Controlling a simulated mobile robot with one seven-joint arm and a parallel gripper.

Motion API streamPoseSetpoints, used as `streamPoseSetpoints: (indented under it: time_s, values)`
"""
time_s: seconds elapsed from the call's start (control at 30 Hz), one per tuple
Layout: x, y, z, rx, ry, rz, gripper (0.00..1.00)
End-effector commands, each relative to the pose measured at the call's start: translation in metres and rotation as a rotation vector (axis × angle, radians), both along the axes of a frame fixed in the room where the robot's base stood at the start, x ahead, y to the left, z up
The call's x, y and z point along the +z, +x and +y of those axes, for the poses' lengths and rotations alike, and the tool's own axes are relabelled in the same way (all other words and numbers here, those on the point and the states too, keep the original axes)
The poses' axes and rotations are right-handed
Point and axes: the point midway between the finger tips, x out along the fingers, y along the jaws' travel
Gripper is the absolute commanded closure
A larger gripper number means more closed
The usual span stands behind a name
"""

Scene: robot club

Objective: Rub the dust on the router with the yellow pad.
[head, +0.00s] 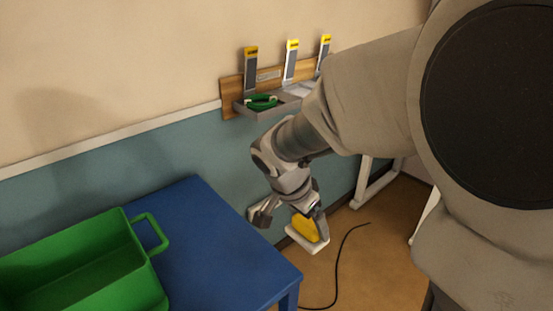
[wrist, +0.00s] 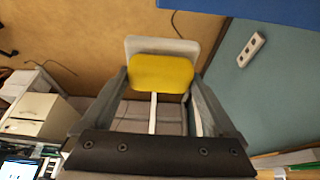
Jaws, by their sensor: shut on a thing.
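My gripper (head: 290,217) is shut on the yellow pad (head: 304,228), in the air past the right edge of the blue table. In the wrist view the yellow pad (wrist: 161,73) sits between the fingertips. A white rounded plate (wrist: 160,46) shows right behind it, and a thin white bar runs from the pad back towards my gripper. The plate also shows under the pad in the head view (head: 308,245); I cannot tell whether they are joined. I cannot pick out the router or any dust for certain.
A green crate (head: 146,285) stands on the blue table (head: 205,225). A wall shelf (head: 244,108) with a green coil is behind my arm. A black cable (head: 337,270) lies on the floor. A socket strip (wrist: 251,49) is on the wall. A cream box (wrist: 43,116) stands at left.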

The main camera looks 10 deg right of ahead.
Motion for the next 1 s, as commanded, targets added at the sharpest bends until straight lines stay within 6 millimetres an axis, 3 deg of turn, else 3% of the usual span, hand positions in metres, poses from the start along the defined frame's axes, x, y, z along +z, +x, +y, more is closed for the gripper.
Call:
streamPoseSetpoints:
  time_s: [0.1, 0.27, 0.7, 1.0]
  values:
    - [0.0, 0.0, 0.0, 0.0, 0.0, 0.0, 0.51]
    - [-0.001, 0.006, 0.001, 0.041, 0.0, 0.001, 0.51]
    - [-0.005, 0.076, -0.005, 0.51, 0.001, -0.004, 0.51]
    - [-0.004, 0.102, -0.013, 0.673, 0.002, -0.002, 0.51]
